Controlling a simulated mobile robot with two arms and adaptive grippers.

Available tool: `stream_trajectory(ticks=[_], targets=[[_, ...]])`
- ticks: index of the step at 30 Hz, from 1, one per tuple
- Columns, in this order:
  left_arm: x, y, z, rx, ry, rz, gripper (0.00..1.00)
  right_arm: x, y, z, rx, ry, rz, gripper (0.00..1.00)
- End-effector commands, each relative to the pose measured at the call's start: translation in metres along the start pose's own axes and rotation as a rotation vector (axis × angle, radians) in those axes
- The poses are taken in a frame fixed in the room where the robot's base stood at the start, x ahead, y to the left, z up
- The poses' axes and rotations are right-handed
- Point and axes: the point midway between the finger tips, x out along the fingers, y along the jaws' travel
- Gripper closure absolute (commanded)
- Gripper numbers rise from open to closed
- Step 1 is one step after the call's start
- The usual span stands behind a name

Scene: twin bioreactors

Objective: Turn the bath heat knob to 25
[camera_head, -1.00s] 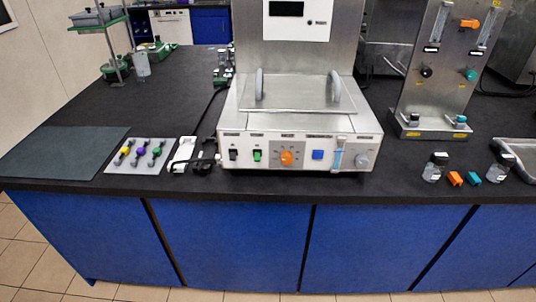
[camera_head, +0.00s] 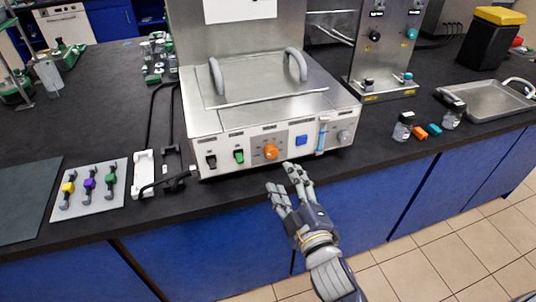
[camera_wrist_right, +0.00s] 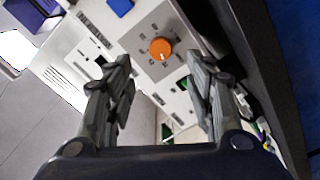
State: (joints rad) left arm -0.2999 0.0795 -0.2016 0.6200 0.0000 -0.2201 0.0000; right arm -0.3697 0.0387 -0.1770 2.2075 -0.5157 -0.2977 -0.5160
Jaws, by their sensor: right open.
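The orange bath heat knob (camera_head: 271,152) is on the front panel of the steel bath (camera_head: 230,135), right of a green switch (camera_head: 239,157) and left of a blue button (camera_head: 302,140). My right gripper (camera_head: 286,178) is open and empty, in front of and below the knob and apart from it. In the right wrist view the knob (camera_wrist_right: 160,48) shows beyond and between the two spread fingers (camera_wrist_right: 158,82). It has a small white pointer mark; the scale numbers are too small to read. My left gripper is not in view.
A black switch (camera_head: 211,162) sits left of the green one, and a grey knob (camera_head: 345,137) is at the panel's right. A plate with coloured clips (camera_head: 72,208) lies left. Small bottles (camera_head: 403,127) and a steel tray (camera_head: 485,100) stand right.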

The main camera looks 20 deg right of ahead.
Motion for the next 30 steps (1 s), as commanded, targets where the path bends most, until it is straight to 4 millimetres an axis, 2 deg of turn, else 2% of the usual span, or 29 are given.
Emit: stream_trajectory(ticks=[9,15,21,28,29,30], targets=[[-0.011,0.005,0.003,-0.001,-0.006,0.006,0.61,0.058,0.002,-0.001,0.001,0.001,0.0,0.51],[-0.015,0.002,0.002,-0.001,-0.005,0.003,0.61,0.085,0.001,-0.001,0.002,0.001,0.0,0.51],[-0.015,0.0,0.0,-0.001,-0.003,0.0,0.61,0.095,0.0,0.0,0.002,0.0,-0.002,0.51],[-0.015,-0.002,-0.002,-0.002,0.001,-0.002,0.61,0.095,-0.001,0.0,0.002,0.0,-0.002,0.51],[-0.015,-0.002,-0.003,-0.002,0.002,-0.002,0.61,0.095,-0.001,0.0,0.002,0.0,-0.002,0.53],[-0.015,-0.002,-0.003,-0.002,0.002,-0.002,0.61,0.095,-0.001,0.0,0.002,0.0,-0.002,0.62]])
